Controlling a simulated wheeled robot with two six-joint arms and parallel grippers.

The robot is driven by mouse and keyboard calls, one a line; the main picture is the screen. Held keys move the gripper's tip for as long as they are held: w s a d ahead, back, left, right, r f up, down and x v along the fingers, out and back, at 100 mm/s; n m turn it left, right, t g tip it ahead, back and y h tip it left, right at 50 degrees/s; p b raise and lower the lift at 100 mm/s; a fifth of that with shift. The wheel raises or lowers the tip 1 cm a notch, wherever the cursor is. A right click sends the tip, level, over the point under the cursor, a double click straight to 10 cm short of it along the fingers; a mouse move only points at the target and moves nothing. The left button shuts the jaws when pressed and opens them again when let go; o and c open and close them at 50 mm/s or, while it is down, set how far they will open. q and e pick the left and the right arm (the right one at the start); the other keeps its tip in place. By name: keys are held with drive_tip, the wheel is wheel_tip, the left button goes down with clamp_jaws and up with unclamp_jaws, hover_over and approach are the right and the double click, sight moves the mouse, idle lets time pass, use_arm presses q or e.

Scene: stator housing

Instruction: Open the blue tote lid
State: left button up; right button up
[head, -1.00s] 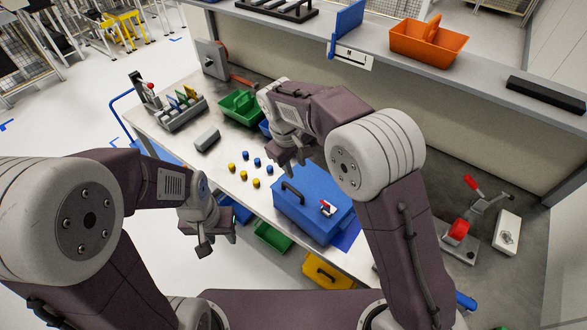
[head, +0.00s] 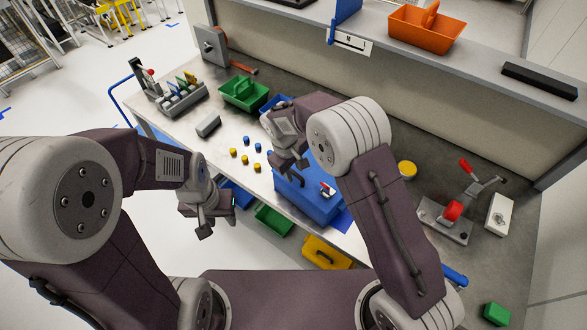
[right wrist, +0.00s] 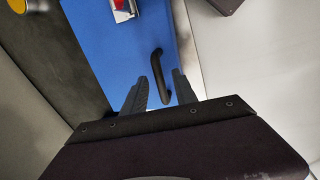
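The blue tote (head: 322,208) stands on the workbench with its lid shut. It has a black handle (right wrist: 158,68) and a red-and-silver latch (head: 327,189), which also shows at the top of the right wrist view (right wrist: 121,8). My right gripper (head: 292,170) is above the handle end of the lid and hides part of it. In the right wrist view the right gripper's fingers (right wrist: 160,76) are apart, with the handle showing between them; I cannot tell whether they touch it. My left gripper (head: 203,226) hangs in front of the bench, away from the tote.
Several yellow and blue caps (head: 245,160) lie left of the tote. A green bin (head: 243,93) and a grey rack (head: 180,101) stand farther back. A red-handled press (head: 450,212) stands to the right. A yellow bin (head: 325,254) sits below the bench's front edge.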

drive_tip(key=c, duration=0.6)
clamp_jaws()
drive_tip(key=shift+r, duration=0.1)
idle(0.6)
